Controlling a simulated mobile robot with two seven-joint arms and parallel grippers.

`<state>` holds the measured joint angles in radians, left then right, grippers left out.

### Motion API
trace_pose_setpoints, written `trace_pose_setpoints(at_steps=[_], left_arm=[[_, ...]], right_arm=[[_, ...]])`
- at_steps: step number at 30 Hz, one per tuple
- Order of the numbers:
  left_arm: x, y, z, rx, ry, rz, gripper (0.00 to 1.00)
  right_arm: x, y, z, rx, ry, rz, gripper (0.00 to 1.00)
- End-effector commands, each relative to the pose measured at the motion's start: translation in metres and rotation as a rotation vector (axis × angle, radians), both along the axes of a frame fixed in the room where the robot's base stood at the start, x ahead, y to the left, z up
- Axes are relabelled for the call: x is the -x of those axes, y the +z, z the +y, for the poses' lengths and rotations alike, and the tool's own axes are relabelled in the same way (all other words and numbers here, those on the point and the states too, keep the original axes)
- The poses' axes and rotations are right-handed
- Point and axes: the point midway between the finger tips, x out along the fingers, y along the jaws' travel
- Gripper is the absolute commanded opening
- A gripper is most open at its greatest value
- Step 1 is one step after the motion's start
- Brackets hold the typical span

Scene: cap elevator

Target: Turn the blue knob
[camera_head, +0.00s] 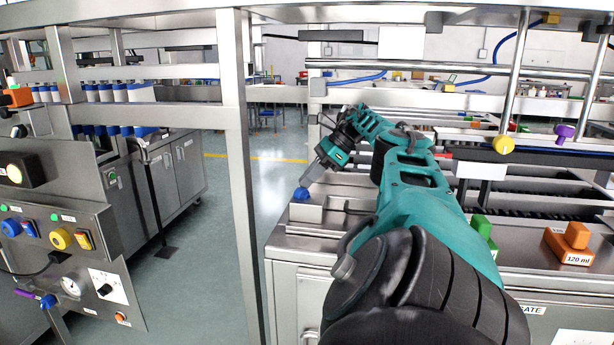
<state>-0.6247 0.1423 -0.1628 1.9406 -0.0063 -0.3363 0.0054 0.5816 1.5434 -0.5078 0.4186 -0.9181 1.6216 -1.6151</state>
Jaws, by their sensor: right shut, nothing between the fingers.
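A small blue knob (301,194) sits on top of a low steel block at the near left corner of the steel bench. My right arm, teal and black, reaches forward over the bench. My right gripper (305,183) is shut and empty, pointing down and left with its tips right at the top of the blue knob. I cannot tell whether they touch it. Other blue knobs show on the control panel at the left, one on its upper row (11,228) and one near its lower edge (48,301). My left gripper is not in view.
A steel frame post (236,150) stands left of the bench. An orange block (569,248) labelled 120 ml and a green block (482,229) sit on the bench to the right of my arm. Open floor lies beyond the post.

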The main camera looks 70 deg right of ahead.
Motion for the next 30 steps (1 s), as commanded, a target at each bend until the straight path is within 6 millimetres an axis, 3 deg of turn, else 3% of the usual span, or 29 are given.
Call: trace_pose_setpoints(at_steps=[30], left_arm=[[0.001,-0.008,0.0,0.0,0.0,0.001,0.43]], right_arm=[[-0.013,-0.001,0.008,-0.001,0.001,0.0,0.0]])
